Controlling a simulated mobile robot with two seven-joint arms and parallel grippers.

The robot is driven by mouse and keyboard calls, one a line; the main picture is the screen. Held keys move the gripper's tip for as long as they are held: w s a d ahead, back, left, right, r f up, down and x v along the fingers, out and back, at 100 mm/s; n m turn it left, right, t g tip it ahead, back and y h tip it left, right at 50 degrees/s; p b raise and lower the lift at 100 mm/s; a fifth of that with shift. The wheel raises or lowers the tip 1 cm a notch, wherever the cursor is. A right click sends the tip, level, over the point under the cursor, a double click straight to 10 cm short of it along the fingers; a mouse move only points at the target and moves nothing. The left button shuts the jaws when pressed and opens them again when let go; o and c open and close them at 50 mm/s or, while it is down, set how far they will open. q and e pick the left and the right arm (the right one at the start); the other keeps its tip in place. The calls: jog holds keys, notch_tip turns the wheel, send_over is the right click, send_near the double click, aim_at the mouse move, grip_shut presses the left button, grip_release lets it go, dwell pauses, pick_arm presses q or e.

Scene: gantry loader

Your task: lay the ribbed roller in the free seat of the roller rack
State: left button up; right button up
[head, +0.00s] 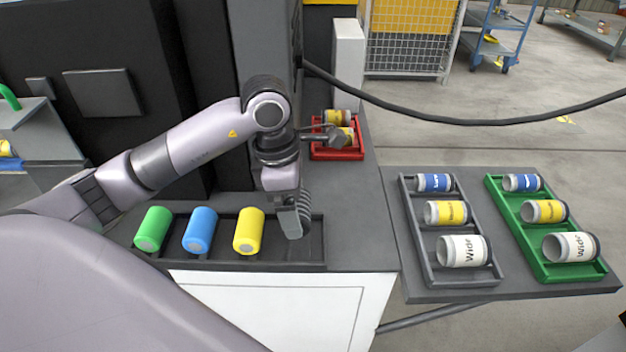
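The roller rack (160,262) is a dark tray on the bench, with a green roller (153,229), a blue roller (200,230) and a yellow roller (249,231) lying in it from left to right. Its free seat (305,252) is at the right end. My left gripper (294,218) points down above this seat. It appears shut on the ribbed roller (305,206), a dark grey piece mostly hidden behind the near finger. The roller's lower end is close to the seat; whether it touches cannot be told. My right gripper is not in view.
A red tray (338,154) with cans stands at the back. A grey tray (468,279) and a green tray (570,277), each with several labelled cans, lie on the right table. A black cable (450,121) crosses above. The bench right of the rack (355,235) is clear.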

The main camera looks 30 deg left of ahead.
pick_arm(q)
jog(key=shift+w, duration=0.35)
jog(key=shift+w+f, duration=0.1)
jog(key=shift+s+f+b, duration=0.2)
jog(key=shift+f+b, duration=0.2)
jog(key=shift+f, duration=0.35)
jog(key=shift+f+b, duration=1.5)
jog(key=shift+f, duration=0.4)
jog(key=o, duration=0.9)
jog(key=shift+c, duration=0.2)
